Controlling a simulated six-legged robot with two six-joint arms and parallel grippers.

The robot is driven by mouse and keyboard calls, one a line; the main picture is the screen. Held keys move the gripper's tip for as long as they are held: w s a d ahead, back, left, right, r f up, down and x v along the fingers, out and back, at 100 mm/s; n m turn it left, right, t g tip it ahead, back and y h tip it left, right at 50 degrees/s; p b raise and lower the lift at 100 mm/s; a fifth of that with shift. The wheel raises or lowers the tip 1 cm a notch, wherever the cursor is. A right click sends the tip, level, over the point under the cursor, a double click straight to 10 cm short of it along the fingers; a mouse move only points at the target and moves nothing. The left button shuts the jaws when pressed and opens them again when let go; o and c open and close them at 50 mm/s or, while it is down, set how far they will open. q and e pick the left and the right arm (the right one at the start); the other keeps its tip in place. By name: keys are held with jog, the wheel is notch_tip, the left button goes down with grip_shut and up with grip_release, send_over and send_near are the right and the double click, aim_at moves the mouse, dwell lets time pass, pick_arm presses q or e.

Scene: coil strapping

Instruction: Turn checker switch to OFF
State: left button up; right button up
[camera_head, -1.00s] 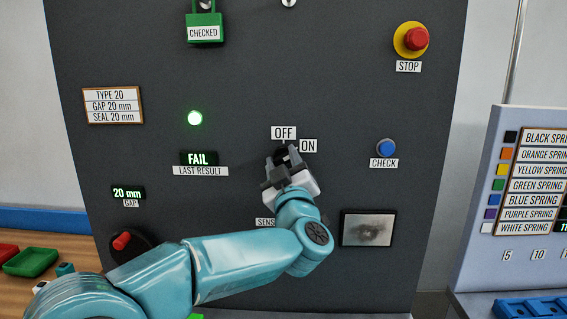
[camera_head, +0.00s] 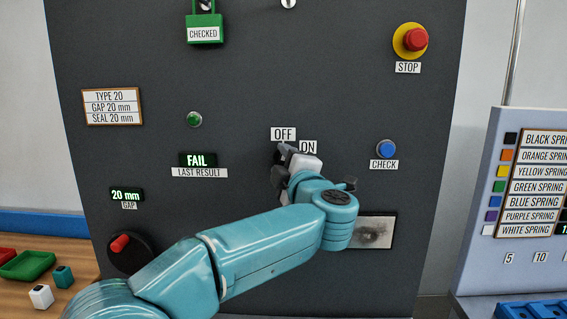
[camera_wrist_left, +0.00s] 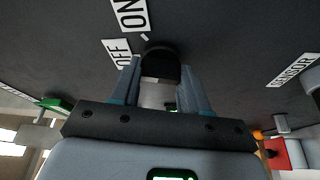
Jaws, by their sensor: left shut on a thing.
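The checker switch (camera_wrist_left: 161,64) is a black knob on the dark panel, seen between my left fingers in the left wrist view. In the head view my gripper mostly hides it. The OFF label (camera_head: 283,134) and the ON label (camera_head: 308,147) sit just above it. My left gripper (camera_head: 284,157) is shut on the knob, its fingers on either side of it; it also shows in the left wrist view (camera_wrist_left: 162,80). The exact direction of the knob's pointer is hard to tell. The round green lamp (camera_head: 194,119) on the panel is unlit. My right gripper is not in view.
A blue CHECK button (camera_head: 386,148) sits right of the switch. A red STOP button (camera_head: 416,39) is at the upper right. A red-handled dial (camera_head: 121,244) is at the lower left. The FAIL display (camera_head: 198,159) is lit. A spring rack (camera_head: 520,190) stands at the right.

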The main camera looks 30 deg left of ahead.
pick_arm(q)
jog(key=shift+r+n+g+h, duration=0.1)
jog(key=shift+n+g+h, duration=0.35)
jog(key=shift+n, duration=1.05)
jog(key=shift+p, duration=0.3)
jog(key=o, duration=1.1)
jog(key=shift+c, duration=0.2)
jog(key=b+v, duration=0.3)
jog(key=v, duration=1.3)
jog(key=shift+d, duration=0.15)
